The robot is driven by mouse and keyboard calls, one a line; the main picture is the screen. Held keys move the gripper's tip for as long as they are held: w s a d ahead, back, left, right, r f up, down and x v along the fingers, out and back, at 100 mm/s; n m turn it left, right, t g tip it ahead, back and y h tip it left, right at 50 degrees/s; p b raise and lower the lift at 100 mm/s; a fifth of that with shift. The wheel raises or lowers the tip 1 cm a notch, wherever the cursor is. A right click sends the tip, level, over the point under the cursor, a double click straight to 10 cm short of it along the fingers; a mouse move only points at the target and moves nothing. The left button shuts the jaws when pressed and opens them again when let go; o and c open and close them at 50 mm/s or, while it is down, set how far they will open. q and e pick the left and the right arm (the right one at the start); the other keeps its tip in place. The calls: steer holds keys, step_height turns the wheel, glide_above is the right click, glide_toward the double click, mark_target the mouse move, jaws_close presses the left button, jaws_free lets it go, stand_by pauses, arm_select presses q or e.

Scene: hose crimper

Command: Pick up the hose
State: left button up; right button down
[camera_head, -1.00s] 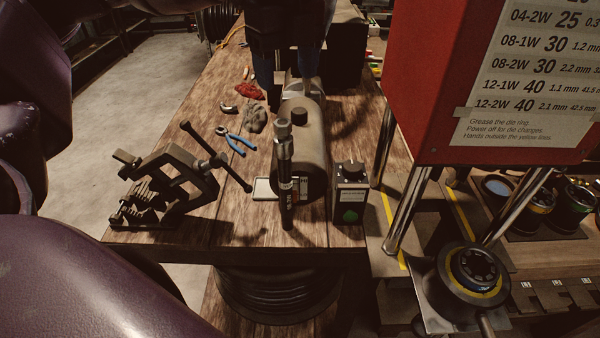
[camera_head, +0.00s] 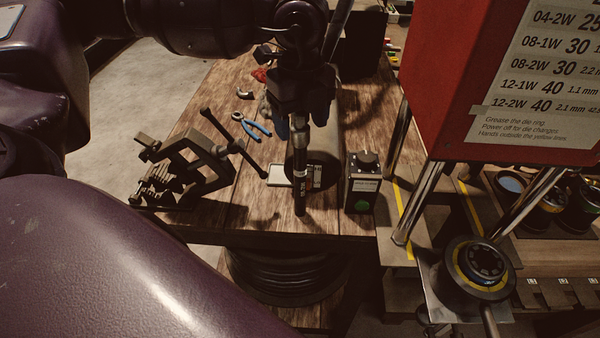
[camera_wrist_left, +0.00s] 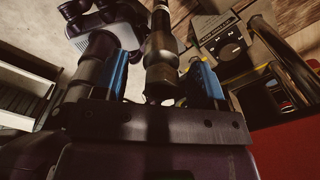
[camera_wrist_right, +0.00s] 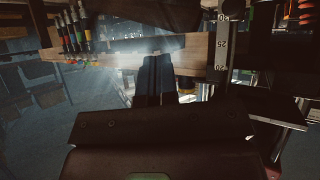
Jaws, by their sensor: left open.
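The hose (camera_head: 299,178) is a short black piece with a metal fitting at its top, standing upright near the front of the wooden bench. My left gripper (camera_head: 300,122) is open, with its blue-tipped fingers pointing down at the hose's upper end. In the left wrist view the hose (camera_wrist_left: 162,48) lies between the two parted fingers, without clear contact on either. My right gripper (camera_wrist_right: 155,78) shows only in its wrist view, its fingers together with nothing seen between them.
A dark vise-like clamp (camera_head: 185,170) stands left of the hose, with blue pliers (camera_head: 251,125) behind it. A small black box with a green mark (camera_head: 362,185) stands close on the right. The red machine (camera_head: 440,80) on metal legs is further right.

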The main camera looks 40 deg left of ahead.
arm_select(q)
steer(key=shift+f, duration=0.2)
steer(key=c, duration=1)
steer(key=shift+r, duration=0.1)
steer(key=shift+c, duration=0.2)
